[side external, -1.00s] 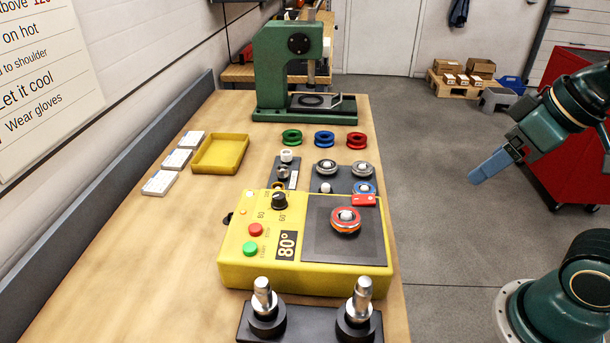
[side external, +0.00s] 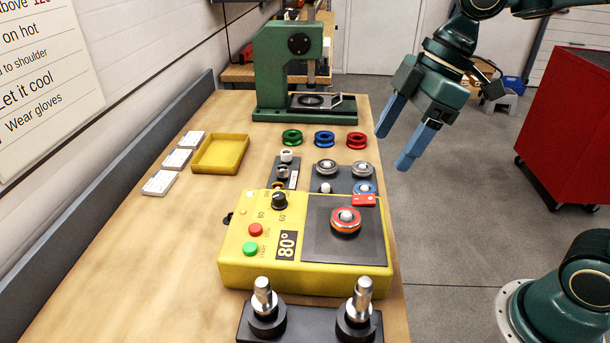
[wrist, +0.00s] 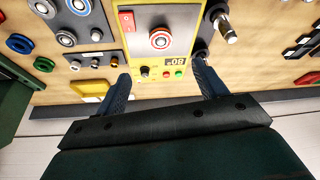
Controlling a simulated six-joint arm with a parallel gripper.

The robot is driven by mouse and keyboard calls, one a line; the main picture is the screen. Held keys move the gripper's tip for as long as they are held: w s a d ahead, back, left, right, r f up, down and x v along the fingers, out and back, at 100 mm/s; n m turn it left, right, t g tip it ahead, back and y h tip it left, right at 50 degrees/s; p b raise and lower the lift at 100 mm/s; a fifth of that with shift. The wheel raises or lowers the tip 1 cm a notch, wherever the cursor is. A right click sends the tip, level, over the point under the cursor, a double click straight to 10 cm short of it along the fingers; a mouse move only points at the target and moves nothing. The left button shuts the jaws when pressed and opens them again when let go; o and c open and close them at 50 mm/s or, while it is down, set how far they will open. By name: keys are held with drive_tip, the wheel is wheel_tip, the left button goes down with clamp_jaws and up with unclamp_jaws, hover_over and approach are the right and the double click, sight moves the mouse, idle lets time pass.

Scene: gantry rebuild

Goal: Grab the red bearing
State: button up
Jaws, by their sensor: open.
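The red bearing (side external: 346,221), a ring with a red-orange band and a pale metal centre, lies on the dark plate of the yellow heater (side external: 240,272). In the wrist view the red bearing (wrist: 161,39) is at the top centre, beyond the fingertips. My gripper (side external: 393,150) has two blue fingers spread apart. It hangs in the air right of the bench, above and to the right of the bearing, with nothing between the fingers. In the wrist view my gripper (wrist: 161,72) is also open and empty.
A red grooved ring (side external: 357,142) lies beside blue (side external: 324,138) and green (side external: 291,137) ones. Dark trays behind the heater hold several bearings, one blue (side external: 364,187). Two metal-topped posts (side external: 361,297) stand in front. A green press (side external: 285,65) stands at the back.

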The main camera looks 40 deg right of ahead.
drive_tip(key=shift+w+a, duration=0.15)
drive_tip(key=shift+w, duration=0.05)
drive_tip(key=shift+f, duration=0.15)
hover_over(349, 214)
drive_tip(key=s+d, duration=0.1)
drive_tip(key=d, duration=0.1)
drive_tip(key=shift+d+f, duration=0.1)
drive_tip(key=shift+f, duration=3.8)
drive_tip(key=shift+f, duration=0.15)
drive_tip(key=shift+x, duration=2.5)
drive_tip(key=shift+s, duration=0.15)
drive_tip(key=c, duration=1.2)
